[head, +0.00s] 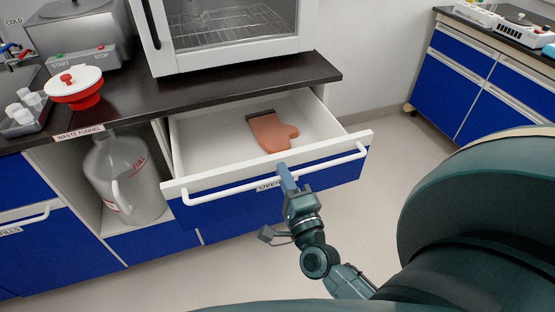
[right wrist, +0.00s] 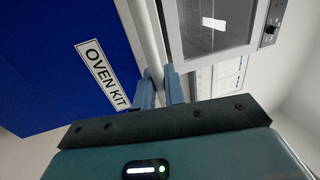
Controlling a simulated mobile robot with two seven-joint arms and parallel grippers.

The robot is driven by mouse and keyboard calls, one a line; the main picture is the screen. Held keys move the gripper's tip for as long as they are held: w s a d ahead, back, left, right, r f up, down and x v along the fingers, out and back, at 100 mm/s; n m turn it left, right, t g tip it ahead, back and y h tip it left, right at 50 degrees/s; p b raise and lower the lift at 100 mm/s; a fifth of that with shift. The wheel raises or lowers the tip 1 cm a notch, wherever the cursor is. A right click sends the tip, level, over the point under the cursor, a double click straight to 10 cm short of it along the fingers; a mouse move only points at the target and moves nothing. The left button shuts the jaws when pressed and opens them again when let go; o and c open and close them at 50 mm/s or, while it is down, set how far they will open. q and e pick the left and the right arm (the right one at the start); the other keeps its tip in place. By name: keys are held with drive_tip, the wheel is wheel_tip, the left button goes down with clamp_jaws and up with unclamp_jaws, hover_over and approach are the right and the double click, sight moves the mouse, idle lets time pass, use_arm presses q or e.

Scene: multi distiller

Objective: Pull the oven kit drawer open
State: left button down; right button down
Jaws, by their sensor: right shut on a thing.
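The oven kit drawer (head: 213,142) stands pulled out from the bench in the head view, with its white inside showing. An orange-brown oven mitt (head: 273,132) lies in it. The drawer front is blue with a white bar handle (head: 230,187) and a label partly hidden by my gripper. My right gripper (head: 287,178) is shut on the handle near its middle. In the right wrist view the fingers (right wrist: 160,90) are on either side of the white handle bar (right wrist: 150,45), beside the "OVEN KIT" label (right wrist: 102,73). My left gripper is not in view.
A white oven (head: 230,30) stands on the dark bench top (head: 130,95) above the drawer. A large waste jug (head: 122,175) sits in the open bay to the left. Another blue cabinet (head: 480,85) is at the right. The floor before the drawer is clear.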

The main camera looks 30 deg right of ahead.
drive_tip(key=v, duration=0.3)
drive_tip(key=r+v, duration=0.1)
drive_tip(key=v, duration=0.1)
drive_tip(key=shift+s+a, duration=0.15)
drive_tip(key=shift+s, duration=0.2)
drive_tip(key=c, duration=1.6)
unclamp_jaws()
drive_tip(key=shift+o, duration=0.2)
drive_tip(key=shift+f, duration=0.1)
drive_tip(key=v, duration=0.7)
drive_tip(key=shift+s, duration=0.25)
